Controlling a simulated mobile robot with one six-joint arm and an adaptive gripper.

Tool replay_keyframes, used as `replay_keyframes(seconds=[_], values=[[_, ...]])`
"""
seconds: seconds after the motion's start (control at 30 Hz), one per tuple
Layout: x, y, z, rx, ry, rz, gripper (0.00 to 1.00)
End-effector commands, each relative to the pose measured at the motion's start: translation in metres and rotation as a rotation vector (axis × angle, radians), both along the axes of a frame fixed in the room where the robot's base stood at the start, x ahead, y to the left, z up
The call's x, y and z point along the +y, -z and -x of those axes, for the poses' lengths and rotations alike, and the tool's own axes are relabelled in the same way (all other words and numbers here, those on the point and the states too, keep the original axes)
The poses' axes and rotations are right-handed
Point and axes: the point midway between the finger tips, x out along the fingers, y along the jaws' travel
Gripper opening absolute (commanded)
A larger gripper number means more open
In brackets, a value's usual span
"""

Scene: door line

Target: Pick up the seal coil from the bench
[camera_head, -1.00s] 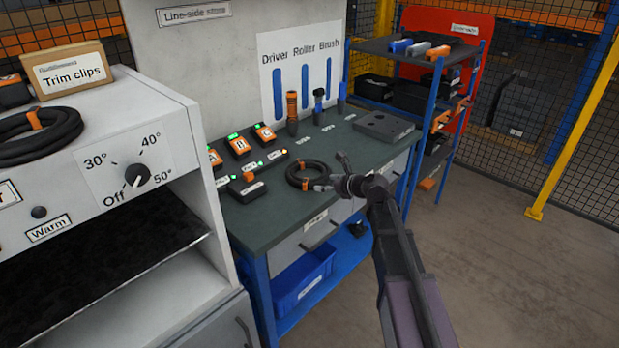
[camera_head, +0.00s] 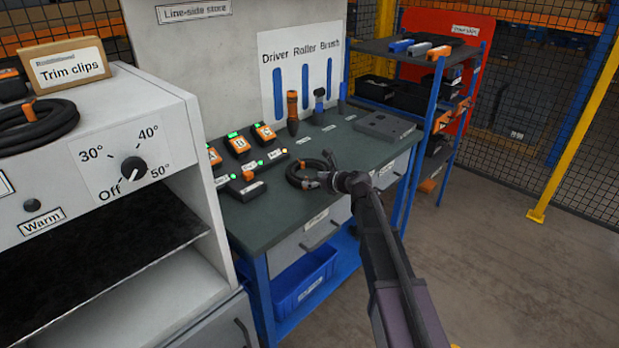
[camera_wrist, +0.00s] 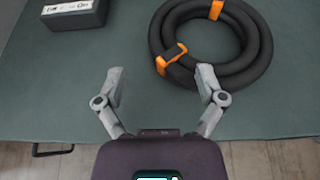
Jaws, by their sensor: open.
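The seal coil (camera_head: 303,173) is a black ring of several turns with orange bands. It lies flat on the dark green bench (camera_head: 297,220). In the wrist view the coil (camera_wrist: 263,50) is at the upper right, ahead of my gripper (camera_wrist: 160,85). My gripper is open with nothing between its fingers. The right fingertip overlaps the coil's lower left part near an orange band in the picture; I cannot tell if they touch. In the head view my gripper (camera_head: 322,172) is over the bench at the coil's right side, partly hiding it.
A black battery-like block (camera_head: 246,188) lies left of the coil and also shows in the wrist view (camera_wrist: 75,14). A charger row (camera_head: 240,144) and upright tools (camera_head: 292,112) stand behind. Another coil (camera_head: 35,125) lies on the white oven at left. A grey plate (camera_head: 384,126) is at right.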

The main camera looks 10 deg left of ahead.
Motion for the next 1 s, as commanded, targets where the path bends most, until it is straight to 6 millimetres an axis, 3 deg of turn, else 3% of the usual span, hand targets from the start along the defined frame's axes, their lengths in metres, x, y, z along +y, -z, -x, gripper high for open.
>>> replay_keyframes(seconds=[0.2,0.73,1.0], values=[[0.017,0.011,-0.015,0.0,0.001,0.0,0.89],[0.022,0.013,-0.018,0.0,0.001,0.0,0.89],[0.04,0.026,-0.035,-0.001,0.0,0.001,0.89]])
